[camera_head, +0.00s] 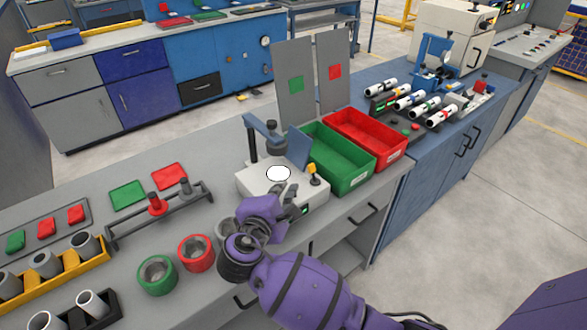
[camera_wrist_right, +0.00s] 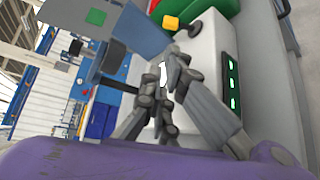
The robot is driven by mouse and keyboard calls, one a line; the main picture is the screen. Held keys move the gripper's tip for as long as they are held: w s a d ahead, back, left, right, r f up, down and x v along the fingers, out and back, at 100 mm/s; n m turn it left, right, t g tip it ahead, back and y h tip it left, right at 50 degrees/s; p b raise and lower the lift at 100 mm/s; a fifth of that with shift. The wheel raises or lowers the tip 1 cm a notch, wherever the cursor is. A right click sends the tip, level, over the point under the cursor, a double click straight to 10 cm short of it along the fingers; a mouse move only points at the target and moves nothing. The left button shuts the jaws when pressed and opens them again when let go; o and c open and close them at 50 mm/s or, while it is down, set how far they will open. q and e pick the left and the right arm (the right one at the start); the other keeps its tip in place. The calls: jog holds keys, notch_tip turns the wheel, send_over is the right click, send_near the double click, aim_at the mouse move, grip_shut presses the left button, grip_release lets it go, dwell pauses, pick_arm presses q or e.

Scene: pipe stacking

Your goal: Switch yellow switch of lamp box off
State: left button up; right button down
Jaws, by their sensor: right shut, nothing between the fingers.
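The lamp box (camera_head: 252,184) is a pale box on the grey bench, with a bright white round lamp (camera_head: 278,173) on top. Its yellow switch (camera_head: 312,168) stands on a dark stem at the box's right side. In the right wrist view the yellow switch (camera_wrist_right: 170,23) shows at the top, beyond the fingertips and apart from them. My right gripper (camera_wrist_right: 168,72) is shut and empty, close to the box. In the head view my purple wrist hides part of the box's front and most of the fingers. My left gripper is in neither view.
A green bin (camera_head: 338,160) and a red bin (camera_head: 364,138) stand right behind the box. A blue-grey bracket (camera_head: 262,130) rises at its back. Green (camera_head: 157,276) and red (camera_head: 196,253) ring holders stand left of my wrist. Green panel lights (camera_wrist_right: 232,85) show on the box's side.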

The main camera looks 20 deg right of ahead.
aim_at(292, 183)
jog(key=shift+w, duration=0.1)
jog(key=x, duration=0.9)
jog(key=shift+w+d+f, duration=0.2)
jog(key=shift+w+d, duration=0.1)
jog(key=shift+w, duration=0.05)
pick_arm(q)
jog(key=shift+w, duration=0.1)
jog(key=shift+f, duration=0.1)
